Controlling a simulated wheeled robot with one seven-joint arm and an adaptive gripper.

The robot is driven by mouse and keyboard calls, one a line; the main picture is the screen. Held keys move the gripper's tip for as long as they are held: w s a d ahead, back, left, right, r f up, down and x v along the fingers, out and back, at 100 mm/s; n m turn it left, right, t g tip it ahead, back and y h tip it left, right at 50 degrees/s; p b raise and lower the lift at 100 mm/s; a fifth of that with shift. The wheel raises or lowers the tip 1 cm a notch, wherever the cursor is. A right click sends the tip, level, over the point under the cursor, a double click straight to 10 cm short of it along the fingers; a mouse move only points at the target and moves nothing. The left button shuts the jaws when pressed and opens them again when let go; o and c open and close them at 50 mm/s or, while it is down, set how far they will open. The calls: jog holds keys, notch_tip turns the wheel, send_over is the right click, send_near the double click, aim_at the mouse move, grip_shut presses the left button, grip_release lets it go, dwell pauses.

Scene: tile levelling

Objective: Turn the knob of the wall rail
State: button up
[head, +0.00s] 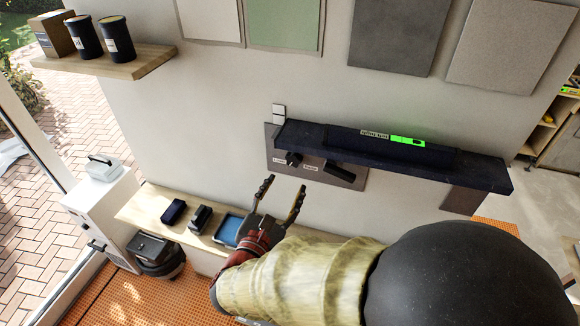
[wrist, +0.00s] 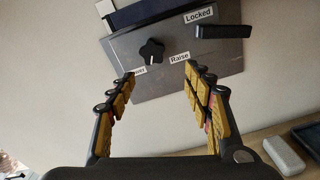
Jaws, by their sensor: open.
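The wall rail (head: 400,163) is a long dark bar fixed to the wall, with a spirit level showing a lit green section (head: 408,140) along it. Its knob (wrist: 151,52) is black and lobed, on a grey plate (wrist: 178,75) in the wrist view; it also shows small in the head view (head: 292,158). A black lever (wrist: 222,32) sits right of the knob near a "Locked" label; a "Raise" label lies below. My gripper (head: 281,190) is open and empty, below and apart from the knob. Its fingers, also in the wrist view (wrist: 158,78), partly cover another label.
A low wooden bench (head: 146,209) along the wall holds dark blocks and a blue tray (head: 228,230). A shelf (head: 120,66) with two dark tins is at upper left. Sample panels hang above the rail. A white cabinet (head: 103,205) stands left.

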aim_at(293, 161)
jog(key=shift+n+t, duration=0.3)
jog(key=shift+t, duration=0.1)
jog(key=x, duration=0.2)
jog(key=r+x, duration=0.1)
jog(key=x, duration=0.5)
jog(key=shift+w+a+r+p, duration=0.1)
jog(key=shift+a+r+p, duration=0.15)
jog(key=shift+p, duration=0.15)
jog(key=shift+c, duration=0.5)
jog(key=c, duration=1.1)
